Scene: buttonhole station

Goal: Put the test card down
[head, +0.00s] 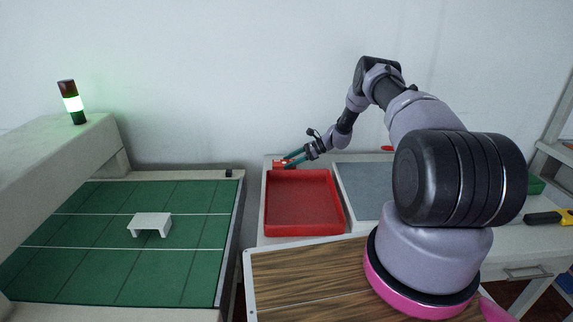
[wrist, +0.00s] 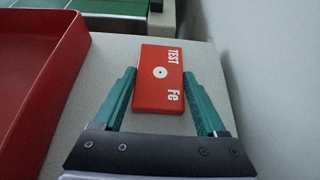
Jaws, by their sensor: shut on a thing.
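The test card (wrist: 158,85) is an orange-red block marked "TEST" and "Fe" with a white-ringed dot. My gripper (wrist: 157,82) is shut on it, with one teal finger along each side. In the head view the card (head: 279,164) shows small at my gripper (head: 288,159), just behind the red tray. The card is over the pale worktop (wrist: 118,62). I cannot tell whether its underside touches the worktop.
The red tray (head: 304,230) looks empty; its wall (wrist: 68,55) stands left in the wrist view. A grey mat (head: 363,185) lies right of it. A green conveyor bed (head: 190,262) carries a white bracket (head: 150,222). A signal lamp (head: 72,103) glows green.

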